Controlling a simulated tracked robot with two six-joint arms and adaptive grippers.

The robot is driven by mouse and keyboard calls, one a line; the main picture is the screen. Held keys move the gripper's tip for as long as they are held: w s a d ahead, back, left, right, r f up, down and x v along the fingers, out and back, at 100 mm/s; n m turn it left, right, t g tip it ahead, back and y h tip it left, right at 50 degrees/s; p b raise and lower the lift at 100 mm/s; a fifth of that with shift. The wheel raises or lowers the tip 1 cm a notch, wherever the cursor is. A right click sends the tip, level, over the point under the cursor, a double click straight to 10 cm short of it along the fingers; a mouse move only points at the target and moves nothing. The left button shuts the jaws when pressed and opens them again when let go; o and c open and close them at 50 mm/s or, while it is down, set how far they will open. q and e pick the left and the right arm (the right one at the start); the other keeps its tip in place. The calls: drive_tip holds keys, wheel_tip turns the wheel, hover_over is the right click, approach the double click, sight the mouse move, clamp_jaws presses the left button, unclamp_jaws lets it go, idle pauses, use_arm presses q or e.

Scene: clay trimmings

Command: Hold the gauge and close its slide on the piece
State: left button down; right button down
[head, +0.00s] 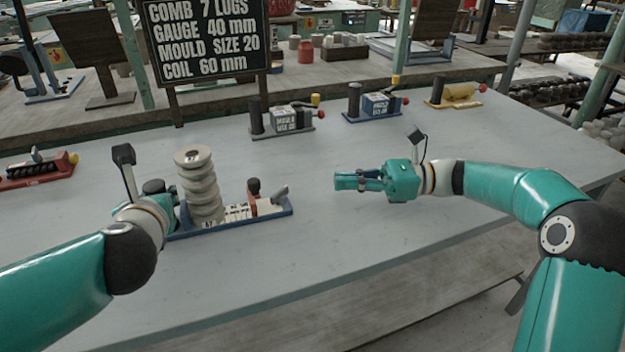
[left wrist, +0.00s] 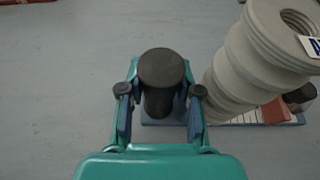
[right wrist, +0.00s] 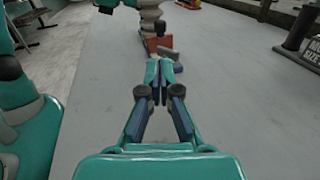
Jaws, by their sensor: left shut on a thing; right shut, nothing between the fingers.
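The gauge has a blue base (head: 205,231) with a white scale (head: 236,213) and lies on the grey table. The piece, a pale grey ribbed stack (head: 200,186), stands upright on the gauge's left part. The red slide (head: 267,206), with a dark knob (head: 253,186) and a grey lever, is at the right, apart from the piece; bare scale shows between them. My left gripper (left wrist: 160,95) is shut on the gauge's dark post (left wrist: 161,70), beside the piece. My right gripper (head: 340,182) is shut and empty, right of the slide; the slide also shows beyond its fingertips in the right wrist view (right wrist: 158,45).
A sign (head: 205,40) reads GAUGE 40 mm among other lines. Grey (head: 283,121), blue (head: 376,104) and yellow (head: 456,93) devices stand along the back of the table. The table between slide and right gripper is clear.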

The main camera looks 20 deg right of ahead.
approach(248, 189)
drive_tip(key=x, duration=0.5)
drive_tip(key=shift+w+r, duration=0.15)
drive_tip(key=shift+r, duration=0.2)
drive_tip(key=x, duration=0.2)
drive_tip(key=s+x, duration=0.1)
drive_tip(key=x, duration=0.1)
drive_tip(key=shift+a, duration=0.6)
